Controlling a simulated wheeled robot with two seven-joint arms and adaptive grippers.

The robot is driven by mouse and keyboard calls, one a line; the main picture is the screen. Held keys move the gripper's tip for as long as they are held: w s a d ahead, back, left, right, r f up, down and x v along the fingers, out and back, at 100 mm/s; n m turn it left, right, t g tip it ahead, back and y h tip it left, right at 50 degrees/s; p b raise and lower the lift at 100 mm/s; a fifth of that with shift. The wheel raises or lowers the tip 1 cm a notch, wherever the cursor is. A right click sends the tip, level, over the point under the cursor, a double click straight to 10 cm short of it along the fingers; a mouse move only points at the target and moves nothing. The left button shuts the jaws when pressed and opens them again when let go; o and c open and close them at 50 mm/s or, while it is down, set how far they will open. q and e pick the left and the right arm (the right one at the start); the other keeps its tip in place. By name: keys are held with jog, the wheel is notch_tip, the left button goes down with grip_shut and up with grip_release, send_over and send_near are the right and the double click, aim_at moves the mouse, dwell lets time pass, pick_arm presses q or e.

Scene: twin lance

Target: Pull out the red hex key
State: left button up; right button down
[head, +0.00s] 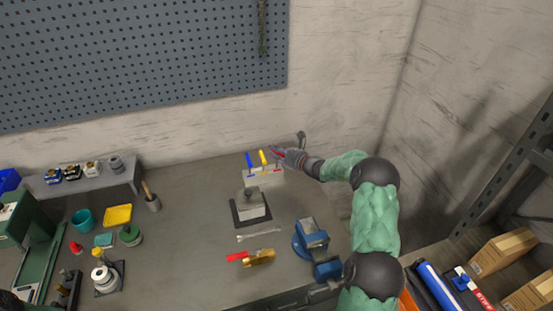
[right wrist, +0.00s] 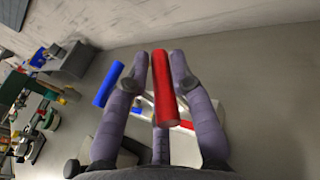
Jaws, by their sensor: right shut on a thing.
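The red hex key (right wrist: 164,90) has a thick red handle that lies between the fingers of my right gripper (right wrist: 160,66). The gripper is shut on that handle. In the head view my right gripper (head: 281,154) is at the right end of the pale holder block (head: 263,178), with a bit of red at its fingers. The blue hex key (head: 249,160) and the yellow hex key (head: 263,157) stand upright in the block. The blue handle (right wrist: 107,84) also shows in the right wrist view. I cannot tell whether the red key's shaft is still in its hole. My left gripper is not in view.
A grey block on a dark base (head: 250,206) stands in front of the holder. A blue vise (head: 311,236) and a red-and-brass tool (head: 257,257) are nearer the front. The wall is close behind. Bare bench lies left of the holder.

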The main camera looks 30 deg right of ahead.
jog(key=shift+r+p, duration=1.35)
jog(key=shift+r, duration=1.55)
